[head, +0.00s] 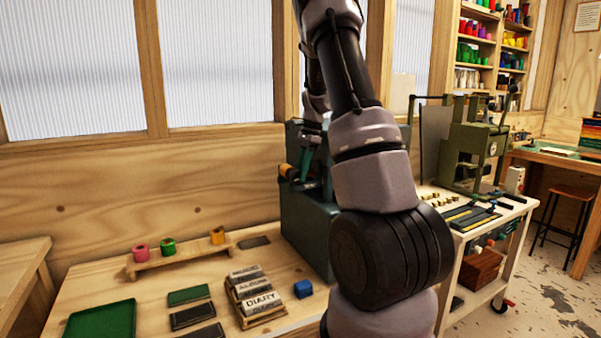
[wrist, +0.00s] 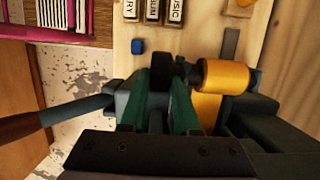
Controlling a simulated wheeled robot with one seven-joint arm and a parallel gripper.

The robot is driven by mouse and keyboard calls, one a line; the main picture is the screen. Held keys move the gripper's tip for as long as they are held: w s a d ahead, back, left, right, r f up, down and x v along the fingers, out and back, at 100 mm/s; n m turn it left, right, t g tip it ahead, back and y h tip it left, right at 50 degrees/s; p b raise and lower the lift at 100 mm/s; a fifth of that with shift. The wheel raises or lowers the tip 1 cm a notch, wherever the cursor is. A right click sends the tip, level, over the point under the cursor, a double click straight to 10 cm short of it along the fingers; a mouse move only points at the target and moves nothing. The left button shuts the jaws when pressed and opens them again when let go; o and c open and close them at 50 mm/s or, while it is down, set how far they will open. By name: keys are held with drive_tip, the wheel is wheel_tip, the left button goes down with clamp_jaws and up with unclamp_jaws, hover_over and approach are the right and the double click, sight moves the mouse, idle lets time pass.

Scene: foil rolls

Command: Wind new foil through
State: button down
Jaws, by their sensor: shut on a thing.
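My gripper (head: 309,165) is at the upper left front of the dark green machine (head: 305,225). In the wrist view its green fingers (wrist: 160,90) are shut on a dark part between them, most of which they hide. A gold foil roll (wrist: 226,76) is mounted on the machine just right of the fingers; it shows as an orange end in the head view (head: 287,171). A gold strip hangs below it in the wrist view. A pink roll (head: 140,252), a green roll (head: 168,246) and another gold roll (head: 217,236) stand on a wooden rack (head: 185,254).
A type holder with labelled blocks (head: 258,300), a blue block (head: 303,289), dark plates (head: 192,317) and a green tray (head: 102,322) lie on the bench. A dark lever with a brown grip (wrist: 30,127) extends left in the wrist view. A cart (head: 480,215) stands right.

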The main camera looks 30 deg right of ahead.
drive_tip(key=shift+d, duration=0.1)
idle(0.4)
drive_tip(key=c, duration=0.6)
unclamp_jaws()
drive_tip(key=shift+c, duration=0.2)
drive_tip(key=v, duration=1)
drive_tip(key=shift+d+r, duration=0.15)
drive_tip(key=shift+r, duration=0.2)
